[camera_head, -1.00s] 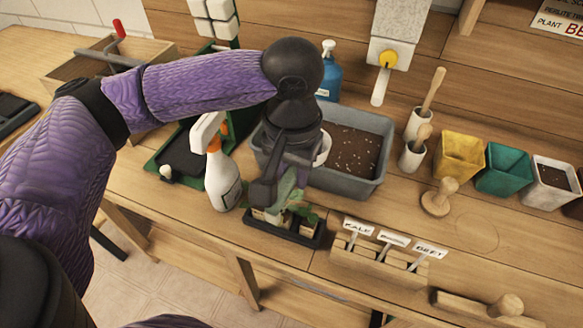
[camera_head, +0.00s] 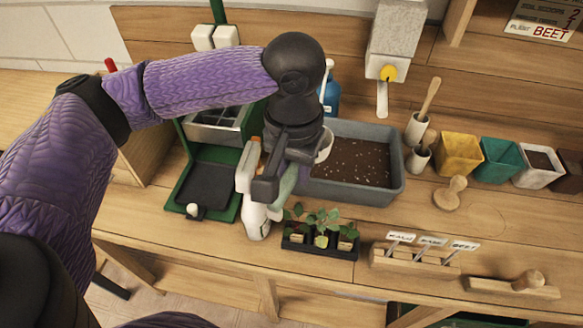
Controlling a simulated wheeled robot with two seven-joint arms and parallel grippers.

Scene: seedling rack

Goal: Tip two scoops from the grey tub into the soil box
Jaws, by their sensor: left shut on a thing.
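My left gripper (camera_head: 276,186) comes down over the bench at the left end of the grey tub (camera_head: 392,187). It is shut on a pale green handle (camera_head: 290,180). A white rounded part (camera_head: 325,147) beside the gripper, over the tub, looks like the scoop's bowl, but its join to the handle is hidden. The tub holds dark soil (camera_head: 350,165) with white specks. My gripper hides the tub's left end. I cannot clearly make out a separate soil box. My right gripper is not in view.
A white spray bottle (camera_head: 257,220) stands partly behind my gripper. A black seedling tray (camera_head: 320,250) is in front of the tub. A green stand (camera_head: 180,196) is left, yellow (camera_head: 458,155) and teal (camera_head: 502,162) pots right. A dispenser (camera_head: 393,45) hangs behind.

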